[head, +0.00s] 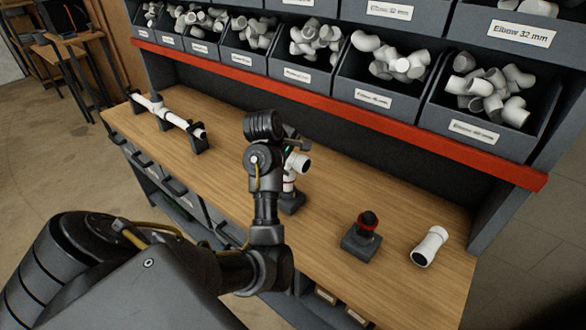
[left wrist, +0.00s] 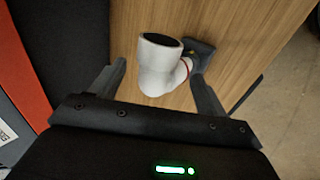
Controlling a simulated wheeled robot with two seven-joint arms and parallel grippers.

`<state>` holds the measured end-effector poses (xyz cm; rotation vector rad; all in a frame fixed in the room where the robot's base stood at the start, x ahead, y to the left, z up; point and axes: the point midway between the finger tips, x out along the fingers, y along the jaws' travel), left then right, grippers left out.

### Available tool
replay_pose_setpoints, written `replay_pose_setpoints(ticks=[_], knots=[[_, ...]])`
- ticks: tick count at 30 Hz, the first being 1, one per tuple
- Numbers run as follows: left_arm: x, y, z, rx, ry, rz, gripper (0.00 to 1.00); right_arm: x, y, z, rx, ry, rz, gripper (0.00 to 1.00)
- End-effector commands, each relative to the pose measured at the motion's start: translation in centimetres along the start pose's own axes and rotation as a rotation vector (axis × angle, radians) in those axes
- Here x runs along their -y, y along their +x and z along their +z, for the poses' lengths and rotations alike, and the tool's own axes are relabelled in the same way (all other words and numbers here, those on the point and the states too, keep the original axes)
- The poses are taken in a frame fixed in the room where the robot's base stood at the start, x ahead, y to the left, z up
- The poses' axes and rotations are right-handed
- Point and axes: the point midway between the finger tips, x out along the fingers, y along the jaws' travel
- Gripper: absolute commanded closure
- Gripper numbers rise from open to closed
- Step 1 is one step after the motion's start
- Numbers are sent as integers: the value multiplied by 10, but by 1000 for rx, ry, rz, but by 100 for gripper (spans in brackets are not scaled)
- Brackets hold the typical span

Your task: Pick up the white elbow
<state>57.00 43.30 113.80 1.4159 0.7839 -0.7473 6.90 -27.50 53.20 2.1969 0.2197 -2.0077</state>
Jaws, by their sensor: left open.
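A white elbow (head: 298,163) with a dark open mouth sits on an upright stand with a red ring and a dark base (head: 291,203), near the middle of the bench. In the left wrist view the elbow (left wrist: 160,66) lies between the two fingers, with visible gaps on both sides. My left gripper (left wrist: 158,75) is open, its fingers on either side of the elbow. In the head view my left gripper (head: 296,146) is right at the elbow, and my wrist partly hides it. My right gripper is not in view.
A stand with a black and red top (head: 363,232) and a loose white fitting (head: 430,246) are to the right on the wooden bench (head: 340,190). A white pipe (head: 175,118) rests in holders at left. Labelled fitting bins (head: 380,98) stand behind a red rail (head: 340,107).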

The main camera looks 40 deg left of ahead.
Motion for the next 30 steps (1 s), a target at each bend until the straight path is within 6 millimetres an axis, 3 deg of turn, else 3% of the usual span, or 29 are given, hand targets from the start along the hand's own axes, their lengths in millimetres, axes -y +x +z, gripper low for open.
replay_pose_setpoints(ticks=[11,16,21,29,30], knots=[[-3,17,0,0,2,-1,25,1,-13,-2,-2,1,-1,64],[-8,40,2,3,1,-4,25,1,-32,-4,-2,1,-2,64],[-6,61,1,0,2,0,25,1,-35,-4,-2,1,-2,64],[-6,65,1,-1,2,2,25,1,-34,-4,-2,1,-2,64],[-6,65,1,-1,2,2,29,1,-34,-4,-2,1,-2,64]])
